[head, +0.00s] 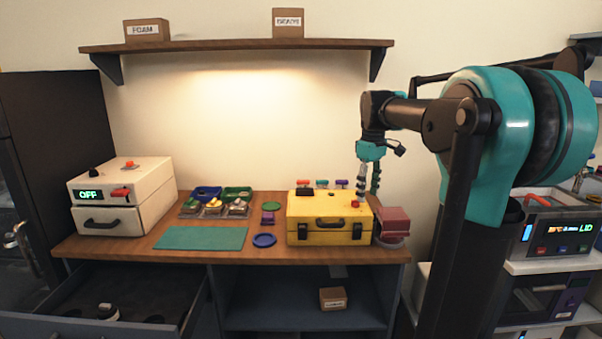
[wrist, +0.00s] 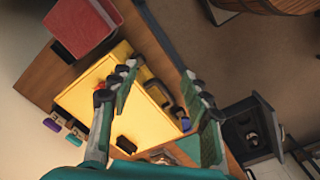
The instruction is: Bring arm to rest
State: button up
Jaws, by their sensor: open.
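My gripper (head: 368,184) hangs pointing down above the right end of the workbench (head: 190,246), over the right edge of the yellow case (head: 300,209). In the wrist view its two green-padded fingers (wrist: 160,82) stand wide apart with nothing between them. The yellow case (wrist: 85,105) lies below them, closed, with a red knob (head: 355,204) on its top. My arm reaches in from the right of the head view, bent at the elbow. I cannot tell the exact height of the fingertips above the case.
A red block-like device (head: 393,221) stands right of the case, close to my gripper. A shelf (head: 230,45) runs above the bench. A white OFF unit (head: 120,195) stands at left, with small bins (head: 214,207) and a green mat (head: 201,239) between. A drawer (head: 110,300) below is open.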

jog(key=s+f+m+t, duration=0.2)
jog(key=s+f+m, duration=0.2)
jog(key=s+f, duration=0.7)
jog(key=s+f+m+t, duration=0.2)
jog(key=s+f+m, duration=0.2)
jog(key=s+f, duration=0.7)
notch_tip(320, 180, down, 5)
jog(key=shift+s+a+m, duration=0.25)
jog(key=shift+a+m, duration=0.05)
jog(key=shift+a, duration=0.1)
